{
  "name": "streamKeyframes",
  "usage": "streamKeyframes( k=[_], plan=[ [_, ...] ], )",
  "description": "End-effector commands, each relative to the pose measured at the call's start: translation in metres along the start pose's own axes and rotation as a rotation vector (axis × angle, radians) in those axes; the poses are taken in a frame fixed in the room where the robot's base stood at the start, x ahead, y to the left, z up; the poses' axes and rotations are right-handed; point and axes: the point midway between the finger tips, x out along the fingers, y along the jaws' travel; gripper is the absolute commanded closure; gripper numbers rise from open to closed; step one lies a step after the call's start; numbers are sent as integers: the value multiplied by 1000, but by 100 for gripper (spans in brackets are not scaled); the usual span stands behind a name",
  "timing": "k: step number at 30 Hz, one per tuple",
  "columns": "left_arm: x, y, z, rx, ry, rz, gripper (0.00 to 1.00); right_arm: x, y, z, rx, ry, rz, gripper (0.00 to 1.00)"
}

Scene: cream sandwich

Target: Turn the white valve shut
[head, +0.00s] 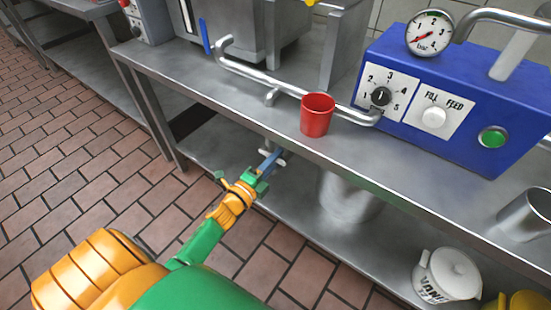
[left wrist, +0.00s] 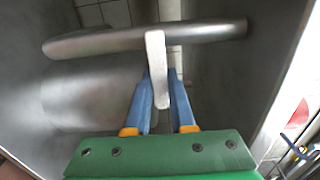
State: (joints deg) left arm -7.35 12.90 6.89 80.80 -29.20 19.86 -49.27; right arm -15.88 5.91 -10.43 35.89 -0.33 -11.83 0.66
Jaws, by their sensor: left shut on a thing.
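The white valve handle (left wrist: 156,60) lies across a grey metal pipe (left wrist: 90,42) in the left wrist view, roughly square to it. My left gripper (left wrist: 160,80) has its two blue fingers on either side of the handle's lower end and is shut on it. In the head view my left gripper (head: 271,160) reaches under the front edge of the steel table. Only small pale bits of the handle (head: 281,161) show there beside the fingers. My right gripper is in neither view.
A red cup (head: 317,114) stands on the steel table (head: 215,88) near its front edge, by a bent pipe (head: 300,90). A blue machine (head: 480,110) with a gauge and knobs stands at right. A white lidded pot (head: 446,275) and a metal pot (head: 347,195) stand below.

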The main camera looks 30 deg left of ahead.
Motion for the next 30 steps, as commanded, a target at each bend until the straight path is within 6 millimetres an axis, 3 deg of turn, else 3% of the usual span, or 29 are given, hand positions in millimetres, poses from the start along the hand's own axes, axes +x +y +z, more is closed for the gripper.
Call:
streamKeyframes(
  k=[8, 9, 12, 22, 30],
  plan=[
    [0, 2, 0, 3, 0, 4, 100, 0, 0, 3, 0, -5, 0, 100],
    [0, 2, 0, 3, 0, 4, 75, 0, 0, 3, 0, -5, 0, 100],
    [0, 1, 0, 3, 0, 4, 48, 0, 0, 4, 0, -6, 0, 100],
    [-4, 1, 0, 1, 0, 3, 48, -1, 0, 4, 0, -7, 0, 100],
    [-57, 1, 0, 1, 0, 6, 48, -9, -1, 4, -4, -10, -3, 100]
  ],
)
